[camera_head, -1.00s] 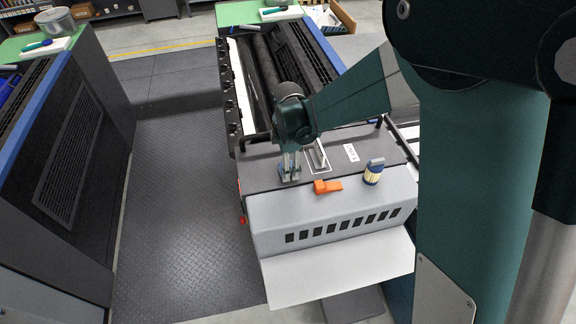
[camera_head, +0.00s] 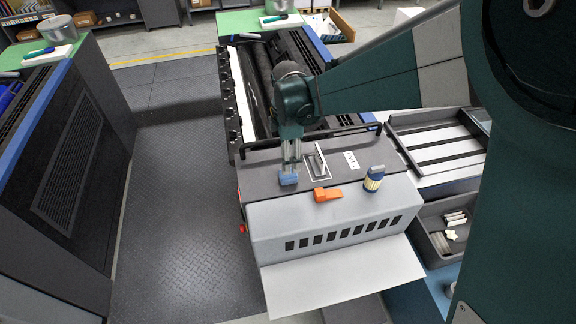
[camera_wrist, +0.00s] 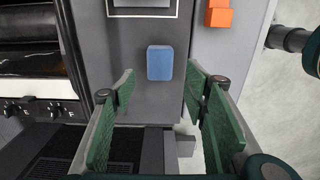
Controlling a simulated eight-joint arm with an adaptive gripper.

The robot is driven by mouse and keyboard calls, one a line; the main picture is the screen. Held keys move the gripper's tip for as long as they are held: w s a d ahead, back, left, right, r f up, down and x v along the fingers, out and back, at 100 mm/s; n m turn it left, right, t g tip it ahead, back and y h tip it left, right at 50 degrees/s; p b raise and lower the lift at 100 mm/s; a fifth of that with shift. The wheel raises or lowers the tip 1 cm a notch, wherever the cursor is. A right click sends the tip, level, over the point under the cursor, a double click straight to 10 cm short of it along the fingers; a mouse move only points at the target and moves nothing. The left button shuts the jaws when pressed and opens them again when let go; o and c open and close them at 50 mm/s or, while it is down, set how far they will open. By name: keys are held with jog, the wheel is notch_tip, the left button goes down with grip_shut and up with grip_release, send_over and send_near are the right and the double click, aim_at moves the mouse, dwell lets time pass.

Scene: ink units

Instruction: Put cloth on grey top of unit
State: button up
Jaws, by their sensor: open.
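The cloth, a small blue folded block (camera_head: 289,178), lies flat on the grey top of the unit (camera_head: 264,173), near its left front edge. In the wrist view the cloth (camera_wrist: 160,63) lies ahead of the fingertips, roughly centred between them. My gripper (camera_head: 291,160) is just above the cloth, pointing down. The wrist view shows its green-padded fingers (camera_wrist: 162,88) spread apart with nothing between them. The fingers appear clear of the cloth.
A lever on a framed plate (camera_head: 318,163) stands close right of the gripper. An orange tool (camera_head: 328,195) and a blue-and-cream container (camera_head: 373,180) sit farther right. A black rail (camera_head: 310,137) runs behind. The left floor aisle (camera_head: 185,220) is clear.

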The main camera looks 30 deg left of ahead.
jog(key=shift+r, duration=1.95)
jog(key=shift+d, duration=0.1)
jog(key=w+d+r+m+t, duration=0.1)
jog(key=d+r+m, duration=0.3)
jog(key=d, duration=0.7)
jog(key=w+d+r+m+t+y, duration=0.1)
jog(key=d+r+m, duration=0.35)
jog(key=d, duration=0.55)
jog(key=w+d+r+m+t, duration=0.1)
jog(key=d+r+m, duration=0.35)
jog(key=d, duration=0.65)
jog(key=s+d+m+t, duration=0.1)
jog(key=s+d+m, duration=0.3)
jog(key=d, duration=0.4)
jog(key=s+d+m+t, duration=0.1)
jog(key=s+d+m, duration=0.4)
jog(key=d, duration=0.3)
jog(key=s+d+m+t+h, duration=0.1)
jog(key=s+d+m, duration=0.3)
jog(key=d, duration=0.5)
jog(key=shift+s+f+m+t, duration=0.15)
jog(key=shift+s+m+t, duration=0.15)
jog(key=shift+m+t, duration=0.25)
